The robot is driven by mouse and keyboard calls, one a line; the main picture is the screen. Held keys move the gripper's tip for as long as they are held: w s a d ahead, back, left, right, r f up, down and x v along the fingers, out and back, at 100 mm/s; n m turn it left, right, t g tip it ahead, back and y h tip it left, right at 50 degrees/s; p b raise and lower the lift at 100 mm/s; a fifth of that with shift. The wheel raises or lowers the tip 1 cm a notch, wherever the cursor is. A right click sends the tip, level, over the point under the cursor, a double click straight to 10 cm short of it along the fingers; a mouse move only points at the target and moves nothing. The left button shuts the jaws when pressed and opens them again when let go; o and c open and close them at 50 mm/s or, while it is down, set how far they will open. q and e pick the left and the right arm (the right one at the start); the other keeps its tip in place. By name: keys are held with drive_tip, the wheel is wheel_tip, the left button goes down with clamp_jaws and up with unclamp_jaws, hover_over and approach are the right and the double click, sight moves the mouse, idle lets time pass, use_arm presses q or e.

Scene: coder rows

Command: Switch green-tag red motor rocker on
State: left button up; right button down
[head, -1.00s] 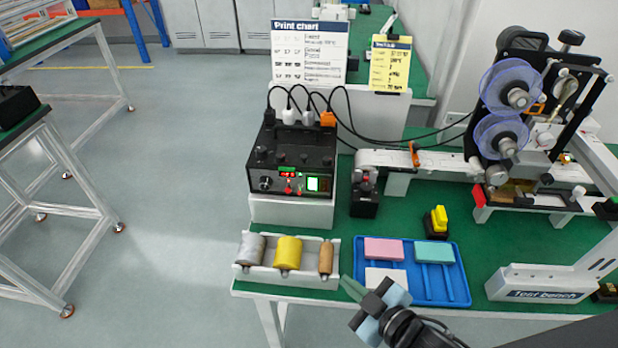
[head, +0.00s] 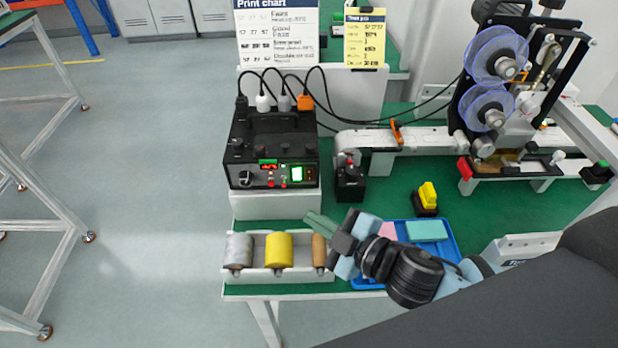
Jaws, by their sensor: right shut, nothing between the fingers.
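The black control box (head: 270,140) stands on a white block at the back left of the green bench. My left gripper is not in view.
A white tray (head: 228,286) with grey, yellow and brown rolls lies below the box. A black unit with a red knob (head: 349,180) stands right of it. A blue tray (head: 452,240), a yellow-topped switch (head: 427,196) and a reel machine (head: 490,105) are further right.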

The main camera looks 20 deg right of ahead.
sight(309, 174)
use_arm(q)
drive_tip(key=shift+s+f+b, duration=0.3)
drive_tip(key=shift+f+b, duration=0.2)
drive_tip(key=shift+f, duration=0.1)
use_arm(e)
drive_tip(key=w, duration=0.2)
drive_tip(key=w+d+f, duration=0.1)
drive_tip(key=w, duration=0.2)
drive_tip(key=w+d, duration=0.1)
drive_tip(key=w, duration=0.1)
drive_tip(key=shift+w+d+f, duration=0.15)
drive_tip(key=shift+w, duration=0.2)
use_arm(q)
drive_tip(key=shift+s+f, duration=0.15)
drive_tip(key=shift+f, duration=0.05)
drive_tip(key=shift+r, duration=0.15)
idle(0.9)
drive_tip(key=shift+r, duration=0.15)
use_arm(e)
drive_tip(key=shift+w+d, duration=0.1)
drive_tip(key=shift+w, duration=0.3)
